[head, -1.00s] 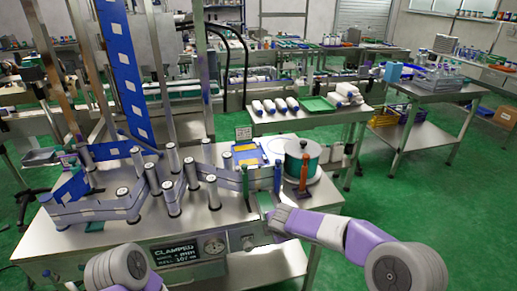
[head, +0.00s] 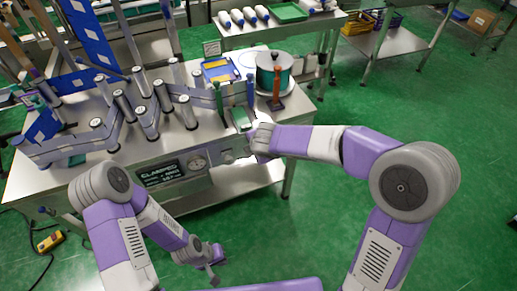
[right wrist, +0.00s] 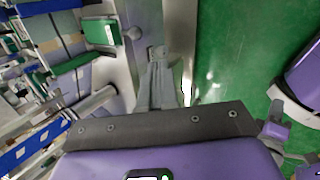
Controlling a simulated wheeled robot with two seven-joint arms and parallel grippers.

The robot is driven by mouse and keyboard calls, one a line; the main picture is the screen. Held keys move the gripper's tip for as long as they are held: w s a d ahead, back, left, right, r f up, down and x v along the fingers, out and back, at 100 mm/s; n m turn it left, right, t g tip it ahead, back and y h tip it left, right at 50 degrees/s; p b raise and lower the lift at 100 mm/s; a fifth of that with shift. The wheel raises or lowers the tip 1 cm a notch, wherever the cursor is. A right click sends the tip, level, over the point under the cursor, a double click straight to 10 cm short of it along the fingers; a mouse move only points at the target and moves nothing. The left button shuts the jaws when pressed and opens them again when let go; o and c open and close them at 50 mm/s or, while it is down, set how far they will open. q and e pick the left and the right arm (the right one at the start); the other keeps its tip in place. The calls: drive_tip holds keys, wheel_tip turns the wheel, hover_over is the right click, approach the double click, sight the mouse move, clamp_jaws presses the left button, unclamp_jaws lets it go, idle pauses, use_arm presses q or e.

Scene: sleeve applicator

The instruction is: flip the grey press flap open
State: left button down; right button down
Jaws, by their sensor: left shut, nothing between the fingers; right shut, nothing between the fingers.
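My right gripper (head: 247,146) is at the bench's front edge, just below the pad. In the right wrist view its fingers (right wrist: 157,85) are shut and empty, their tips close to the bench edge. My left gripper (head: 213,277) hangs low in front of the bench, shut and empty.
Several upright rollers (head: 142,115) carry a lavender web to the left of the press.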

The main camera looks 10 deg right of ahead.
drive_tip(key=shift+s+d+r, duration=0.1)
drive_tip(key=shift+s+r, duration=0.1)
drive_tip(key=shift+s, duration=0.25)
drive_tip(key=shift+s+d+r, duration=0.1)
drive_tip(key=shift+s+r, duration=0.05)
drive_tip(key=shift+s, duration=0.3)
drive_tip(key=s+d+f+m+g+y+p, duration=0.1)
drive_tip(key=s+d+f+m+g, duration=0.1)
drive_tip(key=s+f+m, duration=0.9)
drive_tip(key=s+d+f+m+g+y+p, duration=0.1)
drive_tip(key=s+f+m+g, duration=0.3)
drive_tip(key=s+f+m, duration=0.7)
wheel_tip(320, 180, down, 7)
drive_tip(key=m+y, duration=0.1)
drive_tip(key=m, duration=0.1)
drive_tip(key=shift+d+f+m, duration=0.2)
drive_tip(key=shift+d+m, duration=0.2)
drive_tip(key=shift+d, duration=0.1)
